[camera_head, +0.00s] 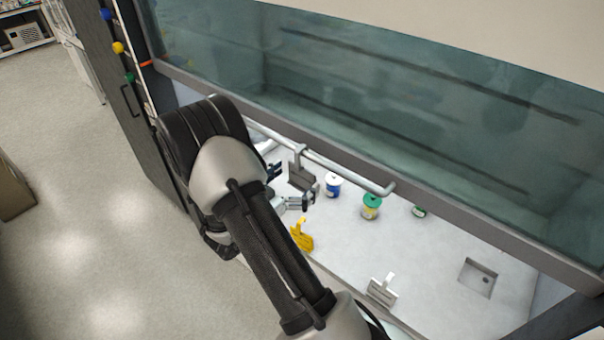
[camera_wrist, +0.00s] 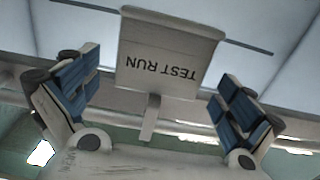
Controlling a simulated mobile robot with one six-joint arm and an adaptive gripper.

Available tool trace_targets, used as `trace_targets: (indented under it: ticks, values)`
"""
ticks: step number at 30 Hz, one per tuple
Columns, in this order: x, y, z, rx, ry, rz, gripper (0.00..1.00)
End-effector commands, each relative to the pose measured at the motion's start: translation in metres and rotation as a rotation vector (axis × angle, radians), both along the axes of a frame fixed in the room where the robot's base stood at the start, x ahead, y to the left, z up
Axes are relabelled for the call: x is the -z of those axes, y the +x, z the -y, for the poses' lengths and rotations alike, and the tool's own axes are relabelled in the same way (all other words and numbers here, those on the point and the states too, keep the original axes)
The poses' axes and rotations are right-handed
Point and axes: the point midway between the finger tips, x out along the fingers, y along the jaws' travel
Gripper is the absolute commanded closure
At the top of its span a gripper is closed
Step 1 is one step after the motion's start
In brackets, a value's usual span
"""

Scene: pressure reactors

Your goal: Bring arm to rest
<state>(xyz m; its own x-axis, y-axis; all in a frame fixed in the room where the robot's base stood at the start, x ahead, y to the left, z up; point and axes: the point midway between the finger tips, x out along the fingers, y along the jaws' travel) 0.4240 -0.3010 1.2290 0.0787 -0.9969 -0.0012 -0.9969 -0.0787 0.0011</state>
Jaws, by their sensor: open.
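My arm reaches over the bench under the raised glass sash. My gripper (camera_head: 291,187) is beside a grey sign that hangs on the metal rail, partly hidden by my arm. In the wrist view my gripper (camera_wrist: 155,80) is open, with its blue-padded fingers spread wide and nothing held. The grey sign (camera_wrist: 168,55) reads "TEST RUN" upside down and lies between the fingers in the picture, not touching either. The same sign shows in the head view (camera_head: 302,177).
The metal rail (camera_head: 340,172) runs along the opening below the glass sash (camera_head: 370,100). On the bench stand a blue-and-white jar (camera_head: 333,187), a green-lidded jar (camera_head: 372,207), a yellow sign (camera_head: 301,236) and a white sign (camera_head: 382,289). Open floor (camera_head: 90,220) lies left.

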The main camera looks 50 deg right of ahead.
Motion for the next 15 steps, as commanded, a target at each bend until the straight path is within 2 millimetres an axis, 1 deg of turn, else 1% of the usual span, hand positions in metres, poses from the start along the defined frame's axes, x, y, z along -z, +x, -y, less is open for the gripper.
trace_targets:
  ticks: [1,3,9,12,15]
  values:
    - [0.0,0.001,-0.013,-0.006,0.0,0.0,0.0]
    - [0.0,0.0,-0.029,-0.008,0.0,0.001,0.0]
    - [0.0,-0.004,-0.069,-0.005,0.0,0.0,0.0]
    - [0.0,-0.005,-0.083,-0.005,-0.001,0.001,0.0]
    - [-0.001,-0.007,-0.092,-0.002,-0.001,0.001,0.0]
